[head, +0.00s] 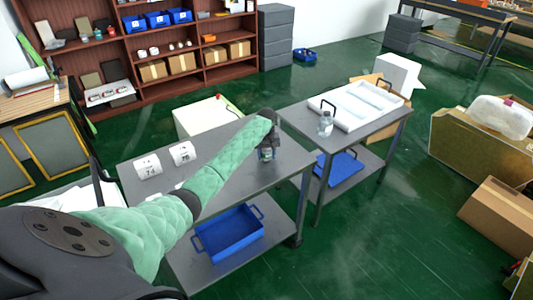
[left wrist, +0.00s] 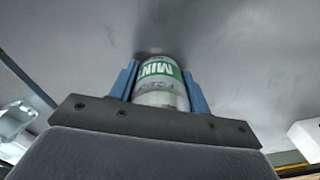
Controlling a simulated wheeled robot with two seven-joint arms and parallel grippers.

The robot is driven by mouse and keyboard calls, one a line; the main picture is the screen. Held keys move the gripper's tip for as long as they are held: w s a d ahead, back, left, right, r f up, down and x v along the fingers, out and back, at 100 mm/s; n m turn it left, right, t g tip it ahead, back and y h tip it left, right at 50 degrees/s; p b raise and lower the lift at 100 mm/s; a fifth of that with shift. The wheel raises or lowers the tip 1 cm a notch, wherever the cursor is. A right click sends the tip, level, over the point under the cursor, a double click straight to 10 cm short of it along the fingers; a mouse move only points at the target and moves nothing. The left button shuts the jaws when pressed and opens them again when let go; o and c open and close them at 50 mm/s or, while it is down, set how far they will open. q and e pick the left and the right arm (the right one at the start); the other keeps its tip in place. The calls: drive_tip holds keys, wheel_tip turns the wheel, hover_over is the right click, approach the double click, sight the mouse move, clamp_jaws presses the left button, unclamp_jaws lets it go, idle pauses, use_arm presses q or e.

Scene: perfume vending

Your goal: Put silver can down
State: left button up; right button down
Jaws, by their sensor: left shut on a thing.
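The silver can (left wrist: 160,84), with a green and white label, is between the two blue fingers of my left gripper (left wrist: 160,92) in the left wrist view. The fingers are shut on its sides. In the head view my left gripper (head: 267,150) is over the right part of the grey table (head: 225,165), and the can is small and mostly covered by it there. The can is at or very close to the tabletop; I cannot tell whether it touches. My right gripper is not in view.
Two white numbered blocks (head: 148,168) stand on the left of the table. A second grey table (head: 352,133) to the right holds a clear bottle (head: 325,124) and white trays (head: 362,101). A blue crate (head: 228,232) is on the lower shelf. The tabletop around the can looks clear.

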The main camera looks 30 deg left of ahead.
use_arm(q)
drive_tip(key=shift+f, duration=0.15)
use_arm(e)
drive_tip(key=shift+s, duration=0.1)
use_arm(q)
drive_tip(key=shift+f, duration=0.1)
drive_tip(key=o, duration=1.1)
drive_tip(key=shift+c, duration=0.2)
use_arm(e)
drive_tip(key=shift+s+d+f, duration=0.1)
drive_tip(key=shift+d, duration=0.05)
use_arm(q)
drive_tip(key=shift+r, duration=0.35)
wheel_tip(320, 180, up, 11)
drive_tip(key=b, duration=0.3)
drive_tip(key=shift+f+b, duration=0.2)
drive_tip(key=shift+b, duration=0.1)
drive_tip(key=shift+r, duration=0.5)
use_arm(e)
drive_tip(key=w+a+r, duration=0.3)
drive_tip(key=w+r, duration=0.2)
